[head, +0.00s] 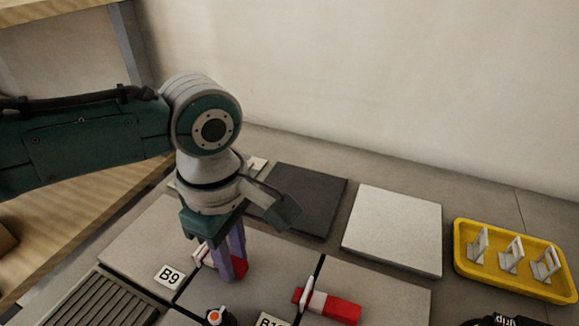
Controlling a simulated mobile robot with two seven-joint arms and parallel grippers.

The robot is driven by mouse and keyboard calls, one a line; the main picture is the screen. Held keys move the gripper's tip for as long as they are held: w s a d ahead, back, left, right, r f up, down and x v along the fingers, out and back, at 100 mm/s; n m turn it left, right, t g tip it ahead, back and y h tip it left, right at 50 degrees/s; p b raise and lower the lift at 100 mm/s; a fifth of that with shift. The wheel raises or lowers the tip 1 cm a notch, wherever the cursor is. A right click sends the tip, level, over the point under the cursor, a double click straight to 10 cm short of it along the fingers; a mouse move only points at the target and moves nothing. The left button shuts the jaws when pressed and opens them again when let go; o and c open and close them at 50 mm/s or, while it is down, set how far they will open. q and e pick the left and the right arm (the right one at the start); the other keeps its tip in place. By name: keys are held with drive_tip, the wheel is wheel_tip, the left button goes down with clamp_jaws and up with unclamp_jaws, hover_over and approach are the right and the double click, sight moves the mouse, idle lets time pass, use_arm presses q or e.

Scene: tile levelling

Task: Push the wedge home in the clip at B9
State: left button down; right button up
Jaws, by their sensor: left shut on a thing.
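The B9 label (169,276) lies on a grey tile at the left. Just right of it, a white clip (199,253) stands at the tile joint, partly hidden by my left gripper. My left gripper (231,275) points down with its purple fingers shut on a red wedge (242,267). The wedge lies low at the clip, with red showing on both sides of the fingers. How deep it sits in the clip is hidden.
Another red wedge (340,310) sits at a white clip (307,292) by a partly cut-off label (270,320). A dark tile (305,200) and a pale tile (392,230) lie behind. A yellow tray (515,284) holds white clips. A ribbed grate (92,302) is front left.

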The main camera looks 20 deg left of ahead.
use_arm(q)
drive_tip(key=shift+w+a+p, duration=0.1)
drive_tip(key=shift+a+p, duration=0.25)
drive_tip(key=shift+a, duration=0.5)
idle(0.9)
drive_tip(key=c, duration=1.1)
unclamp_jaws()
drive_tip(key=o, duration=0.5)
drive_tip(key=shift+a, duration=0.1)
drive_tip(key=shift+c, duration=0.2)
